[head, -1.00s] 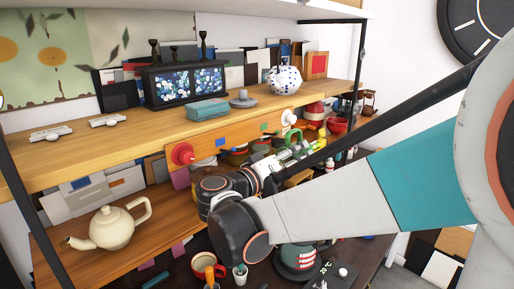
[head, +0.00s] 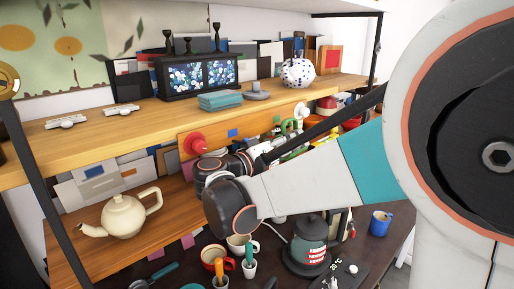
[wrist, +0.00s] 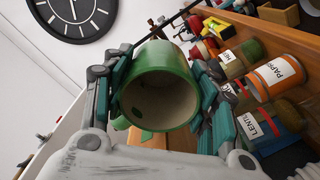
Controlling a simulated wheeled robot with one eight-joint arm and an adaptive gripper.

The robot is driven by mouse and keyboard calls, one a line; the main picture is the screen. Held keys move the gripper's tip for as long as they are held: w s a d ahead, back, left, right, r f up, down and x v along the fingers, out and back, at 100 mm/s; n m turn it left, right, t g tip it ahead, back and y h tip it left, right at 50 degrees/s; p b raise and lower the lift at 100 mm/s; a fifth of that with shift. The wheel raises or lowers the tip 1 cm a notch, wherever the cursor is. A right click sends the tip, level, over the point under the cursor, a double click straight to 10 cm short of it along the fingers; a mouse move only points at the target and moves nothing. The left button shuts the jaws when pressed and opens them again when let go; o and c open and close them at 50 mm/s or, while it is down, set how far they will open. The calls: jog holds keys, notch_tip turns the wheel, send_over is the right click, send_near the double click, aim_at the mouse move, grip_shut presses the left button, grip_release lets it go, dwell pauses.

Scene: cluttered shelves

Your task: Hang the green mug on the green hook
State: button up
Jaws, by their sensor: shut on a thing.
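The green mug (wrist: 165,68) fills the middle of the wrist view, its open mouth facing the camera. My gripper (wrist: 163,82) is shut on it, with a finger against each side. A bit of green below the rim looks like its handle. In the head view, my arm hides most of the gripper. A green curved shape (head: 289,126) shows beyond it near the right end of the orange board; I cannot tell whether it is mug or hook. A red round hook (head: 194,144) sits at the board's left end. I cannot make out the green hook for certain.
The upper shelf (head: 150,120) runs just above the board. Labelled jars (wrist: 278,74) stand close on the right in the wrist view. A cream teapot (head: 123,216) is on the lower shelf. A blue mug (head: 380,222) and a dark green appliance (head: 309,240) stand below my arm.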

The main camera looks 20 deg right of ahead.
jog(key=shift+w+a+f, duration=0.1)
jog(key=shift+w+a, duration=0.05)
jog(key=shift+w, duration=0.25)
jog(key=shift+w+a+f+b, duration=0.2)
jog(key=shift+w+f+b, duration=0.15)
jog(key=shift+w, duration=0.1)
jog(key=shift+f, duration=0.2)
jog(key=shift+w+f, duration=0.1)
jog(key=shift+f, duration=0.05)
dwell(0.5)
jog(key=o, duration=1.2)
jog(key=shift+c, duration=0.2)
jog(key=shift+a, duration=0.1)
jog(key=v, duration=0.8)
